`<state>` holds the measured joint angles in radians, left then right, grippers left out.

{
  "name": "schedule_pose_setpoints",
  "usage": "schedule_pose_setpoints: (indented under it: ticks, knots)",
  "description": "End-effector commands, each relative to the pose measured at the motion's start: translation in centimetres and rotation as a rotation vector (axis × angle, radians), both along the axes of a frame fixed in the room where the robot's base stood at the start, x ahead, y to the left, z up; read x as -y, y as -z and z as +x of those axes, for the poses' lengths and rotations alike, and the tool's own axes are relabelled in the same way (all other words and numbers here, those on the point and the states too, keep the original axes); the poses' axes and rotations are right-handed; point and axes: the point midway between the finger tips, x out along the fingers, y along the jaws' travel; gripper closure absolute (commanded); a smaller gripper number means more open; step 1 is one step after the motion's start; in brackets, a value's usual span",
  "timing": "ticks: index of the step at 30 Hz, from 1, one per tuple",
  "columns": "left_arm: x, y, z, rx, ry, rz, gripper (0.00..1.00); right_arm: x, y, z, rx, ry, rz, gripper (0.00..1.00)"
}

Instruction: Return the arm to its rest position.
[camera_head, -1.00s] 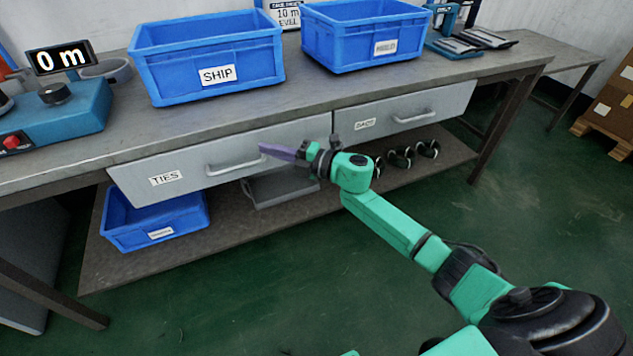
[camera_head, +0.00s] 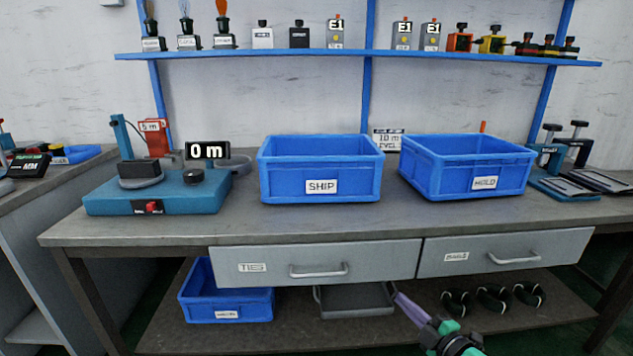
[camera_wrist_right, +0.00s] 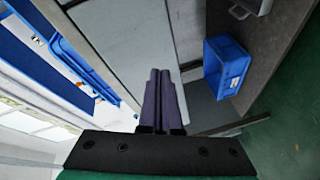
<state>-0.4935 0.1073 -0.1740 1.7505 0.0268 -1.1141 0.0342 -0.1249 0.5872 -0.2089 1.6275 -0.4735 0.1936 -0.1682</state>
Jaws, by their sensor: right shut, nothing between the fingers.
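My right gripper (camera_head: 411,309) shows at the bottom of the head view, with purple fingers and a green and black wrist. It is in front of the bench, just below the drawers. In the right wrist view its two fingers (camera_wrist_right: 161,95) lie side by side, shut, with nothing between them. My left gripper does not show in either view.
The bench (camera_head: 240,224) holds a blue SHIP bin (camera_head: 275,185), a blue HOLD bin (camera_head: 425,178) and a teal measuring device (camera_head: 110,203). Both drawers, TIES (camera_head: 380,262) and another (camera_head: 560,246), are closed. A blue bin (camera_head: 198,308) and a grey tray (camera_head: 340,312) sit on the lower shelf.

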Motion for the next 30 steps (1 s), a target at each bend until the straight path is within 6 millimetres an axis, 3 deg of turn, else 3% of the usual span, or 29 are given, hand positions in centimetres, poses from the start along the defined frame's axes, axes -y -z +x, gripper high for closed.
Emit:
schedule_pose_setpoints:
  ticks: [1, 3, 6, 9, 12, 19, 21, 26, 30]
  knots:
    - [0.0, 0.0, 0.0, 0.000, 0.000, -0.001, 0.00, 1.3, 4.3, -0.9, -0.147, 0.150, 0.114, 1.00]
    - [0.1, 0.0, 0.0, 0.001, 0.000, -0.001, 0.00, 3.0, 10.2, -3.3, -0.359, 0.353, 0.245, 1.00]
    - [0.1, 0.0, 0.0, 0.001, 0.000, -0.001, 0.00, 3.6, 17.4, -8.3, -0.635, 0.573, 0.378, 1.00]
    - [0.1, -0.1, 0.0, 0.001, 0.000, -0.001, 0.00, 2.9, 22.5, -13.6, -0.863, 0.728, 0.461, 1.00]
    - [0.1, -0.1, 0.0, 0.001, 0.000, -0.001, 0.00, 1.5, 25.8, -18.4, -1.053, 0.841, 0.517, 1.00]
    - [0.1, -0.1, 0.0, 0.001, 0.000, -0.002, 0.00, -2.9, 29.9, -28.9, -1.446, 1.030, 0.592, 1.00]
    - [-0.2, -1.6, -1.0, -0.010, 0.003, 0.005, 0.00, -2.2, 28.2, -29.4, -1.435, 1.032, 0.575, 1.00]
    - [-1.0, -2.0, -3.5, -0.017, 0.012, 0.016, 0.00, -1.4, 27.8, -31.9, -1.433, 1.034, 0.554, 1.00]
    - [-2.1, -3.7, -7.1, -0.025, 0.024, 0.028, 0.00, -0.3, 26.2, -35.5, -1.433, 1.035, 0.534, 1.00]
